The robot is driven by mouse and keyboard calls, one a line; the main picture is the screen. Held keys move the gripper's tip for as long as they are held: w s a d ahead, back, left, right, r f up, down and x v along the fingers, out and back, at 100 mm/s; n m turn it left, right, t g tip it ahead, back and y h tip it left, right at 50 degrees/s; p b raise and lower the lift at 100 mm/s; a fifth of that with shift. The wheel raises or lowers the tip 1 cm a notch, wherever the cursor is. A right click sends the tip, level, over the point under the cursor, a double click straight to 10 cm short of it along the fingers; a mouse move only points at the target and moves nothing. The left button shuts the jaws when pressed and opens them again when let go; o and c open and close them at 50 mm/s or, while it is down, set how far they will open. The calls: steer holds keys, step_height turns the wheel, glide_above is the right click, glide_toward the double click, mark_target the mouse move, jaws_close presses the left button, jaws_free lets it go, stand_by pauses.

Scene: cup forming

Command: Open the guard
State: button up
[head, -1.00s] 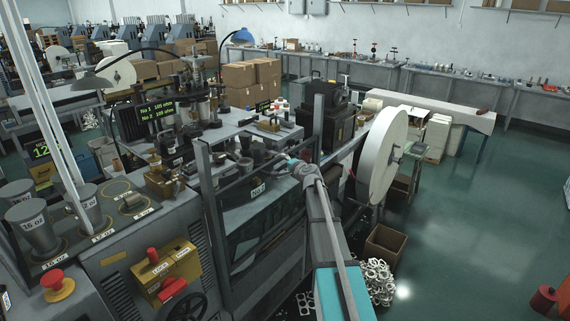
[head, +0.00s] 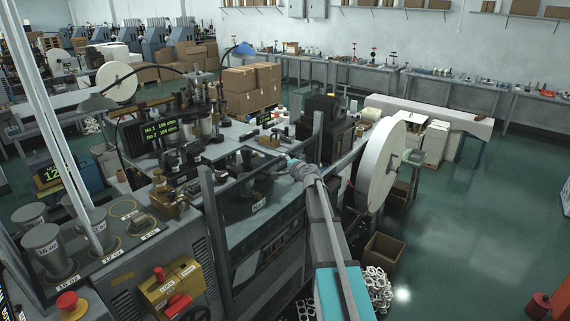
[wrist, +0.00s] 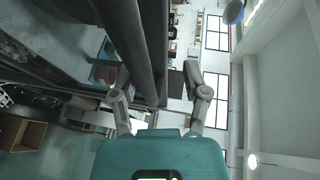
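The guard (head: 245,182) is a dark-framed panel on the front of the cup-forming machine, between a left post (head: 214,240) and a right post (head: 318,135). How far it stands open cannot be told. My gripper (head: 293,164) is at the guard's right end, near the right post. In the wrist view my gripper's fingers (wrist: 160,98) are spread apart, and a dark round bar (wrist: 128,40) runs up close beside the left finger. I cannot tell whether the bar touches a finger. My arm hides part of the machine's right side.
A large white paper roll (head: 382,165) stands right of my arm. An open carton (head: 384,248) and a heap of white rings (head: 376,286) lie on the floor there. A yellow lock box (head: 172,288) is at the lower left. The green floor at right is mostly clear.

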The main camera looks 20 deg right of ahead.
steer(key=shift+r+p, duration=0.45)
steer(key=shift+r, duration=0.25)
steer(key=shift+s, duration=0.1)
steer(key=p+v, duration=0.3)
steer(key=v, duration=1.2)
steer(key=shift+s, duration=0.35)
stand_by(1.5)
stand_by(0.5)
steer(key=w+d+n+y, duration=0.1)
steer(key=y, duration=0.1)
steer(key=w+d+f+n+g+y, duration=0.1)
steer(key=y, duration=0.1)
steer(key=w+d+n+g+y+b, duration=0.1)
steer(key=shift+d+f+n+y, duration=0.25)
steer(key=shift+d+n+y, duration=0.05)
steer(key=shift+y, duration=0.1)
steer(key=shift+w+a, duration=0.1)
steer(key=shift+w, duration=0.05)
steer(key=b+x, duration=0.3)
steer(key=x, duration=1)
steer(key=shift+w+a, duration=0.1)
steer(key=shift+w, duration=0.1)
